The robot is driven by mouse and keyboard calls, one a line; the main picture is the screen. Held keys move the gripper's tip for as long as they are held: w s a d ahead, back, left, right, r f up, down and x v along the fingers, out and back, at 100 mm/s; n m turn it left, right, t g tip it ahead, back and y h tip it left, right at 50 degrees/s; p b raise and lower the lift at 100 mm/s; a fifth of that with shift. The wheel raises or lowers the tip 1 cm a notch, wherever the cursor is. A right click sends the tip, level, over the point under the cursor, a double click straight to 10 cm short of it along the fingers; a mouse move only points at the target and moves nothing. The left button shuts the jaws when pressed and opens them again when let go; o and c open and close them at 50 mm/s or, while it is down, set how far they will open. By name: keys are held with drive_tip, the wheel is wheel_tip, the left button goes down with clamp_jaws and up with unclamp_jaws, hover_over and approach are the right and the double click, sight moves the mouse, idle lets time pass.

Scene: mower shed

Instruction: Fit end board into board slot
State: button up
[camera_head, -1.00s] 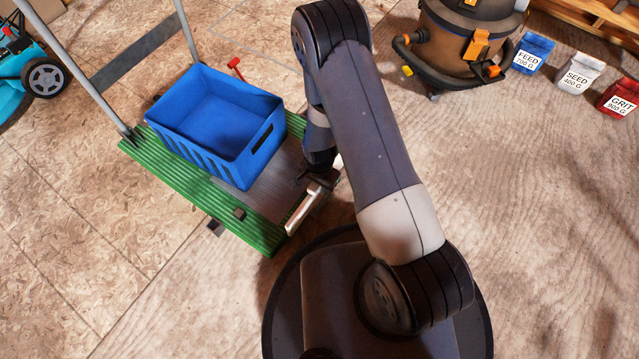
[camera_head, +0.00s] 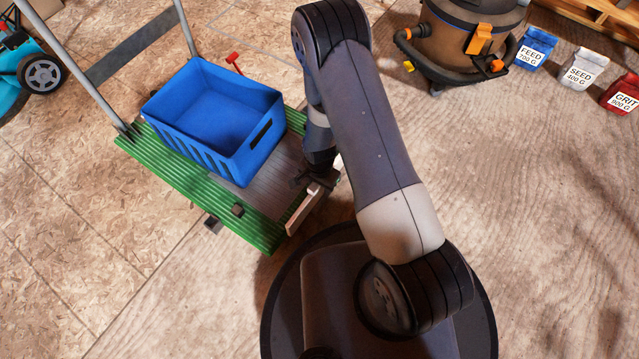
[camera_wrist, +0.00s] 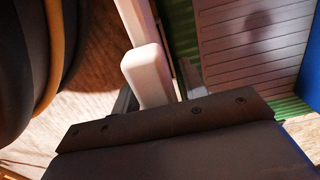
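The end board (camera_head: 302,212) is a narrow pale board along the right end of the cart's green deck (camera_head: 165,162). In the wrist view a pale, rounded upright piece of it (camera_wrist: 148,72) stands between my fingers. My gripper (camera_head: 317,183) appears shut on this piece, at the deck's right end. The head view is partly blocked by my arm. The board slot cannot be made out; it is hidden or too small. I cannot tell whether the board's lower edge sits in it.
A blue crate (camera_head: 190,143) stands on the deck beside a grey ribbed panel (camera_wrist: 250,45). The cart's grey handle frame (camera_head: 80,75) rises at the left. A shop vacuum (camera_head: 455,55) and labelled bags (camera_head: 578,70) stand at upper right. Floor at lower left is clear.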

drive_tip(key=shift+o, duration=0.9)
wheel_tip(320, 180, up, 11)
drive_tip(key=p, duration=0.4)
drive_tip(key=shift+f, duration=0.1)
wheel_tip(320, 180, down, 11)
drive_tip(key=b, duration=0.4)
drive_tip(key=shift+r+p, duration=1.25)
drive_tip(key=shift+r, duration=0.2)
